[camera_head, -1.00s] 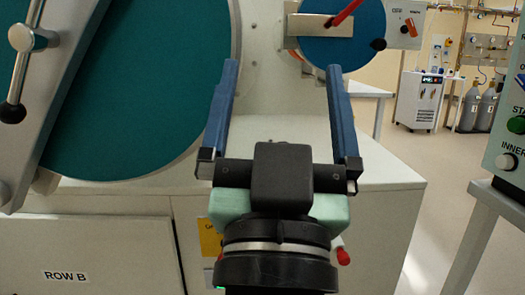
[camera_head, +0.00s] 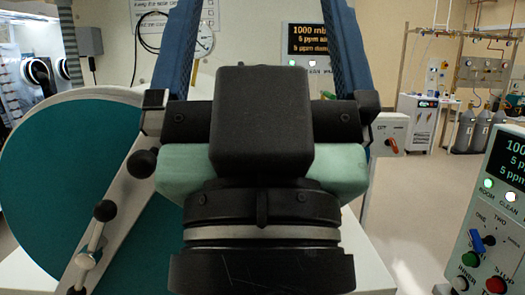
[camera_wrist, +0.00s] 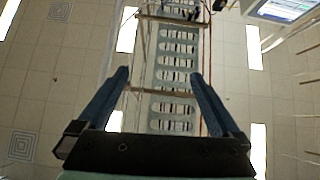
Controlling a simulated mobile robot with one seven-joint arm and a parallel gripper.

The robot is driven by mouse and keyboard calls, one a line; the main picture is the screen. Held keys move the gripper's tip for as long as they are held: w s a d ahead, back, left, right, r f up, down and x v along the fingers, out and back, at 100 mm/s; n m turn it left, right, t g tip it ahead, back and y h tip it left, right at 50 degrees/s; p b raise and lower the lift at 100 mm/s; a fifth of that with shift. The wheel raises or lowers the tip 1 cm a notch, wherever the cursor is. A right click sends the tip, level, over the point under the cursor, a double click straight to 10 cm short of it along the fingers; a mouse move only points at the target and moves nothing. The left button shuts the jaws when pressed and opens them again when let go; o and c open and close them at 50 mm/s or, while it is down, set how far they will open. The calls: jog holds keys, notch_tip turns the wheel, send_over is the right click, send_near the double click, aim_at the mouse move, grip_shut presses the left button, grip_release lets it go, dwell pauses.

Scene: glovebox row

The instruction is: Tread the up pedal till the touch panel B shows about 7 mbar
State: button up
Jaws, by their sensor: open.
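My gripper (camera_head: 264,14) stands upright in the middle of the head view, its two blue fingers wide apart with nothing between them. In the wrist view my gripper (camera_wrist: 160,75) is also open and empty, pointing up at the ceiling. A lit screen (camera_wrist: 288,8) is cut off at the top right of the wrist view. I cannot read it or tell whether it is touch panel B. The up pedal is in neither view.
A teal round door (camera_head: 60,190) with a handle bar (camera_head: 95,235) fills the left. A control panel (camera_head: 490,215) with a knob and buttons is close on the right. A display (camera_head: 308,40) behind reads about 1000 mbar. Gas bottles stand at the back right; open floor lies before them.

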notch_tip(320, 180, up, 11)
jog(key=p, duration=0.8)
jog(key=shift+f, duration=0.15)
